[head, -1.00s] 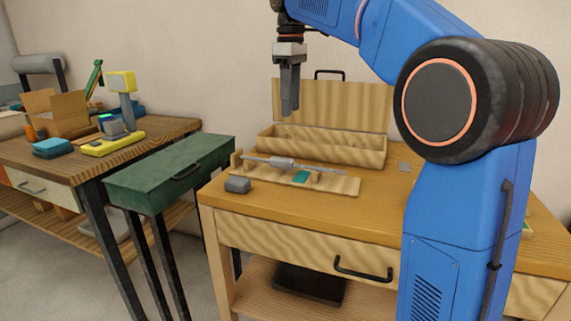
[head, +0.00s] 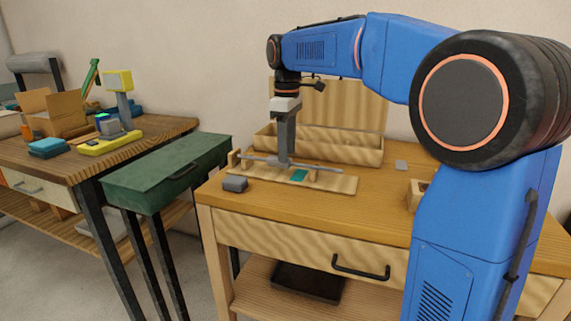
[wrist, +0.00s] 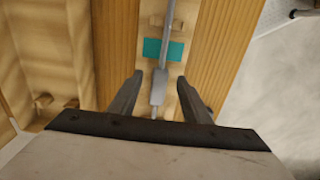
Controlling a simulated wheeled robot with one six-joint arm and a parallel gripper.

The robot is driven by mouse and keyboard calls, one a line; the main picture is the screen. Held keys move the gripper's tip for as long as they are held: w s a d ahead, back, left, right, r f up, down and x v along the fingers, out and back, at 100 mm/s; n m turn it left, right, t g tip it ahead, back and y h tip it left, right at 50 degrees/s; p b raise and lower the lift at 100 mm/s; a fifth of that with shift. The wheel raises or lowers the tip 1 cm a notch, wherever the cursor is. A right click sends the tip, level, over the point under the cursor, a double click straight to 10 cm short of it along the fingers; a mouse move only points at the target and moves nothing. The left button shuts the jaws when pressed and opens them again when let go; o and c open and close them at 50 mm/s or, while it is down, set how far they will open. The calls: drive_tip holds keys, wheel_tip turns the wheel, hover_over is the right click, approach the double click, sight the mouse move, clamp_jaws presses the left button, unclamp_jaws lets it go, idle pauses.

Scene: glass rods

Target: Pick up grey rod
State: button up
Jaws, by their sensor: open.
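The grey rod (wrist: 164,60) is thin, with a thicker middle section (wrist: 159,85). It lies along a light wooden rack board on the workbench, and in the head view its left end (head: 253,158) shows. My gripper (head: 284,163) points straight down over the rod's thicker section, which it partly hides in the head view. In the wrist view the open jaws (wrist: 158,88) stand one on each side of the rod, with a gap on both sides. I cannot tell the exact height of the fingertips over the rod.
A teal patch (wrist: 163,49) is on the rack board (head: 340,184).

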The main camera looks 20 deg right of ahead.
drive_tip(key=shift+f, duration=1.2)
clamp_jaws()
